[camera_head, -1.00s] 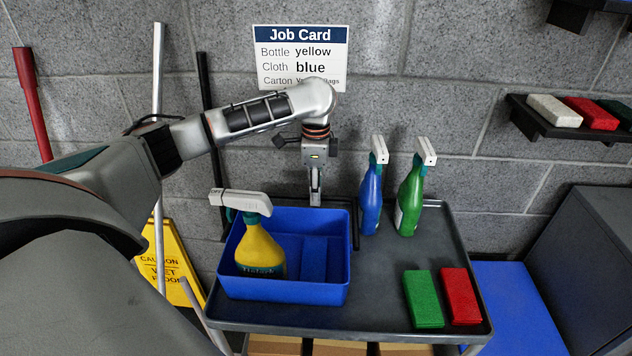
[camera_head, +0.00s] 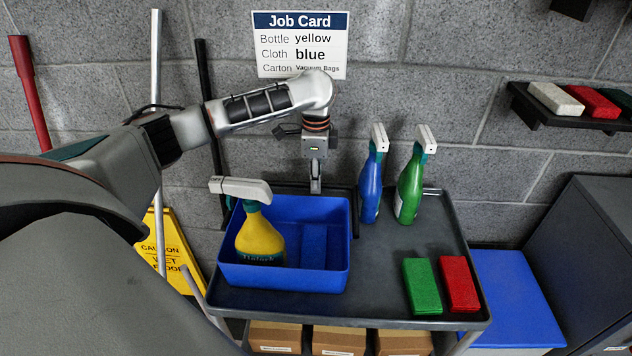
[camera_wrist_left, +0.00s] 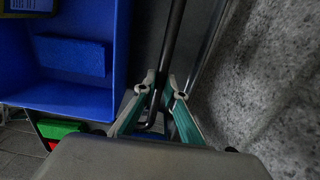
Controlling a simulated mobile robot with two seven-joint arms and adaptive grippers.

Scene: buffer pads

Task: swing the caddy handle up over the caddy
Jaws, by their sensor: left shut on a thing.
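The blue caddy (camera_head: 285,278) stands on the grey cart top. A yellow spray bottle (camera_head: 262,238) stands in its left part and a blue pad (camera_head: 313,245) lies in its right part. The dark caddy handle (camera_head: 345,188) is low behind the caddy's back wall, not over it. My left gripper (camera_head: 315,188) points down at the handle behind the caddy. In the left wrist view the fingers (camera_wrist_left: 163,95) are closed around the dark handle bar (camera_wrist_left: 172,45), beside the caddy (camera_wrist_left: 110,15). My right gripper is not in view.
Blue (camera_head: 371,188) and green (camera_head: 411,190) spray bottles stand right of the caddy. Green (camera_head: 422,286) and red (camera_head: 459,284) pads lie at the cart's front right. The block wall is close behind the cart (camera_head: 385,265). Space above the caddy's right part looks clear.

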